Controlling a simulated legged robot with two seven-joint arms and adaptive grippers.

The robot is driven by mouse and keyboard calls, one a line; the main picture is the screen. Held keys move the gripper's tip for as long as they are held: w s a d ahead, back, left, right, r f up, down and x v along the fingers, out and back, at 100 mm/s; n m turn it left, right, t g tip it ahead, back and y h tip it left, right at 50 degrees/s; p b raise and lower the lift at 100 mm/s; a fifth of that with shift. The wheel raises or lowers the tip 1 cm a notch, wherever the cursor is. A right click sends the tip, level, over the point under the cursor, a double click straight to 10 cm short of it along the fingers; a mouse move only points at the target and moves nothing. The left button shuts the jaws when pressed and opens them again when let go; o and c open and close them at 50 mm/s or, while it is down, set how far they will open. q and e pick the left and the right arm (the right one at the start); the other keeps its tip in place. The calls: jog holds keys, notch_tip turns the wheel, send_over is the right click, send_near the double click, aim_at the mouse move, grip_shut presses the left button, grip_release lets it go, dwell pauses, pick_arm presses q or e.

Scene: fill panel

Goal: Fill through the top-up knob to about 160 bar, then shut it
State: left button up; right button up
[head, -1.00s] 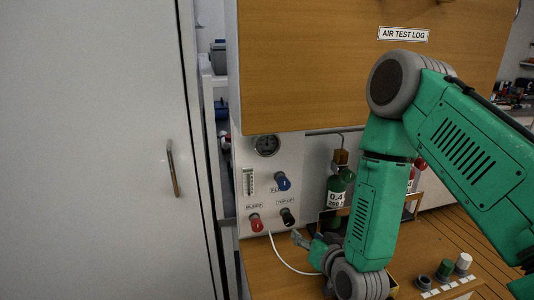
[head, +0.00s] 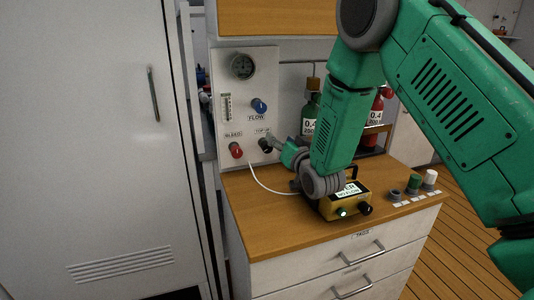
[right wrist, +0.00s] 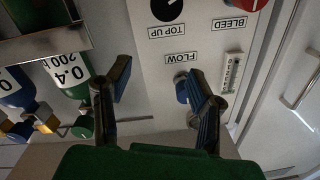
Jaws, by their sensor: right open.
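The white fill panel (head: 222,83) stands upright behind the counter. It carries a round gauge (head: 242,66), whose needle is too small to read. The black top-up knob (head: 265,145) is at its lower right; it also shows at the top edge of the right wrist view (right wrist: 166,8). My right gripper (head: 276,142) is just beside the top-up knob in the head view; I cannot tell whether they touch. My left gripper is out of view.
A blue flow knob (head: 259,106) and a red bleed knob (head: 236,150) are close to the top-up knob. Green and red cylinders stand behind my right arm. A yellow box (head: 326,207) sits on the wooden counter (head: 270,220). A white hose hangs from the panel.

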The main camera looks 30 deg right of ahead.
aim_at(268, 148)
notch_tip(268, 148, down, 6)
jog(key=shift+f+b, duration=0.25)
jog(key=shift+b, duration=0.35)
jog(key=w, duration=0.2)
jog(key=w+a+r, duration=0.1)
jog(key=w, duration=0.1)
jog(key=w+a+r, duration=0.1)
jog(key=w, duration=0.1)
jog(key=d, duration=0.1)
jog(key=w+d, duration=0.1)
jog(key=d+f, duration=0.1)
jog(key=shift+w+b, duration=0.25)
jog(key=shift+b, duration=0.05)
jog(key=shift+d, duration=0.15)
jog(key=shift+a, duration=0.5)
jog(key=shift+c, duration=1.3)
jog(key=shift+s+a+r, duration=0.1)
jog(key=shift+a+r, duration=0.15)
jog(key=shift+a, duration=0.2)
jog(key=c, duration=0.8)
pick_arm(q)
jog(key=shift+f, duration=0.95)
pick_arm(e)
jog(key=shift+d, duration=0.3)
grip_shut()
